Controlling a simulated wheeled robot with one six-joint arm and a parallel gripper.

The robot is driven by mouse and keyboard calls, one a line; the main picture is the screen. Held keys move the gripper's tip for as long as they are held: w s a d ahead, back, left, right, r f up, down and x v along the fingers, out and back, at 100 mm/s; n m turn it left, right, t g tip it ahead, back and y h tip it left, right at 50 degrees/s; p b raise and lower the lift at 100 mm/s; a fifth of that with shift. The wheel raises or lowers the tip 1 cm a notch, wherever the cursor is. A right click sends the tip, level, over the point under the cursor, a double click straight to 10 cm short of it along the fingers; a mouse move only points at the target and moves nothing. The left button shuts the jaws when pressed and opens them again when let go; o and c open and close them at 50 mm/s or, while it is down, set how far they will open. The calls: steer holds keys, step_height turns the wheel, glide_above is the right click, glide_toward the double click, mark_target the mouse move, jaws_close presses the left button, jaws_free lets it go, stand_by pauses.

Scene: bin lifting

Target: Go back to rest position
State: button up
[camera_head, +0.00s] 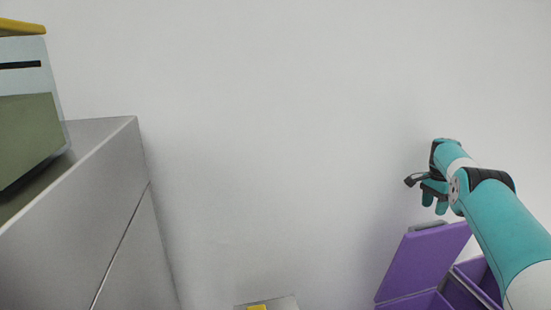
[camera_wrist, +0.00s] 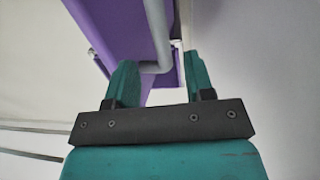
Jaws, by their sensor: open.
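My gripper (camera_head: 434,203) is at the right of the head view, at the end of my teal arm, just above a purple bin (camera_head: 420,262). In the wrist view my gripper (camera_wrist: 161,78) is open, its two teal fingers apart. The purple bin (camera_wrist: 123,30) shows beyond the fingers, and a grey bar (camera_wrist: 158,45) on it runs down into the space between them. I cannot tell whether a finger touches the bar. In the head view my arm hides part of the bin, and the bottom edge cuts the bin off.
A grey cabinet (camera_head: 75,230) stands at the left. On it is a pale and green box (camera_head: 30,130) with a yellow top. A small grey object with a yellow patch (camera_head: 257,307) shows at the bottom edge. The white wall behind is bare, with open space between cabinet and bin.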

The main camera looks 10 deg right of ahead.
steer(key=s+a+r+n+t, duration=0.1)
steer(key=a+r+n, duration=0.25)
steer(key=a, duration=0.35)
steer(key=s+a+r+n+h, duration=0.1)
steer(key=a+r+n, duration=0.25)
steer(key=a, duration=0.25)
steer(key=s+a+r+n+t, duration=0.1)
steer(key=a+r+n, duration=0.25)
steer(key=a, duration=0.35)
steer(key=s+a+n+t+y, duration=0.1)
steer(key=s+a+n, duration=0.3)
steer(key=s+a, duration=0.55)
steer(key=s+a+n+t, duration=0.1)
steer(key=s+a+n, duration=0.35)
steer(key=s, duration=0.75)
steer(key=s+a+r+n+g+y, duration=0.1)
steer(key=s+a+r+n, duration=0.1)
steer(key=s+a+r, duration=0.1)
steer(key=s+a+r+n+g+y, duration=0.1)
steer(key=s+a+r+n, duration=0.1)
steer(key=s+a, duration=0.3)
steer(key=s+a+r+n+g+y, duration=0.1)
steer(key=s+a+r+n+y, duration=0.1)
steer(key=a, duration=0.6)
steer(key=shift+s+a+r, duration=0.4)
steer(key=shift+s+r, duration=0.4)
steer(key=shift+s, duration=0.3)
